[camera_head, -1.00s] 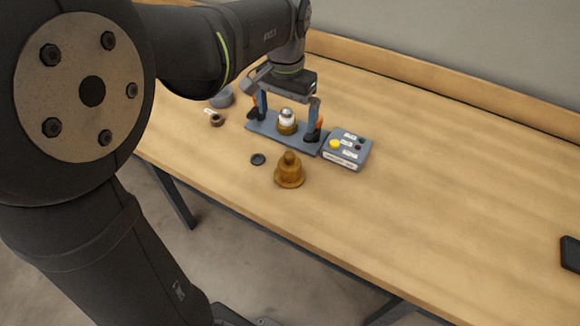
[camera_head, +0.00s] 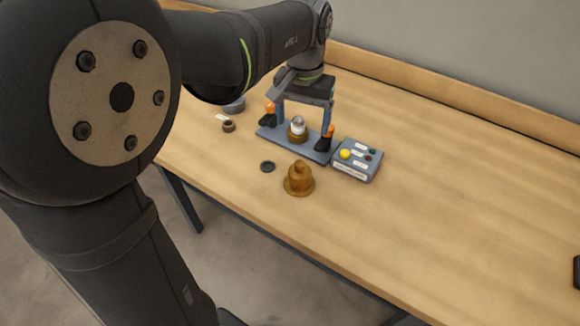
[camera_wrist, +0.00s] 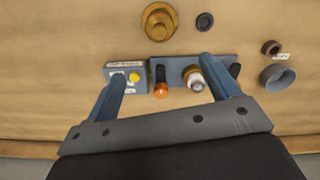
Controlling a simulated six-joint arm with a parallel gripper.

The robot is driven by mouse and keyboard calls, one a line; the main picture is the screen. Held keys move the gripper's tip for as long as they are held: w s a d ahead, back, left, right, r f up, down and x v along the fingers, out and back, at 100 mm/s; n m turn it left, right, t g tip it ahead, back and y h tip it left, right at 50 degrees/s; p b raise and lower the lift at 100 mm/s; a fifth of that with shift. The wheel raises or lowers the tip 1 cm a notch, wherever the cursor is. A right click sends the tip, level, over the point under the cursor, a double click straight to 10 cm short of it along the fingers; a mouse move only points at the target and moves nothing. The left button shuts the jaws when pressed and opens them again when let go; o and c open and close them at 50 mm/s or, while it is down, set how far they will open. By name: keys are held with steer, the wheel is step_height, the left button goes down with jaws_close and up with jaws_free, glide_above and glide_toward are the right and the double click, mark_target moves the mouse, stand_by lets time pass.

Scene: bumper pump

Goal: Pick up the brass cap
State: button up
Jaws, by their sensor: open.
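The brass cap (camera_head: 299,180) is a stepped, bell-shaped piece standing upright on the table, in front of the clamp fixture. It also shows near the top of the wrist view (camera_wrist: 159,21). My gripper (camera_head: 305,112) is open and empty, above the blue-grey fixture plate (camera_head: 268,134) and behind the cap. In the wrist view its two blue fingers (camera_wrist: 163,70) are spread wide, and the cap lies beyond their tips. On the plate, a white and silver part (camera_head: 298,126) sits in a brass-coloured base between two black clamps with orange tips (camera_head: 324,142).
A grey box (camera_head: 356,160) with a yellow button stands right of the fixture. A black disc (camera_head: 267,166) lies left of the cap. A small brown ring (camera_head: 228,126) and a grey round container (camera_head: 235,105) are further left. The table's right side is mostly clear.

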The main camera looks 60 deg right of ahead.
mark_target(300, 162)
steer(key=shift+n, duration=0.5)
step_height(300, 162, down, 12)
steer(key=shift+d+f, duration=0.1)
steer(key=shift+f, duration=0.05)
steer(key=shift+a+f, duration=0.15)
steer(key=shift+f, duration=1.2)
steer(key=shift+a+f, duration=0.1)
steer(key=shift+f, duration=1.2)
steer(key=c, duration=1.2)
steer(key=shift+c, duration=0.5)
steer(key=shift+r, duration=0.2)
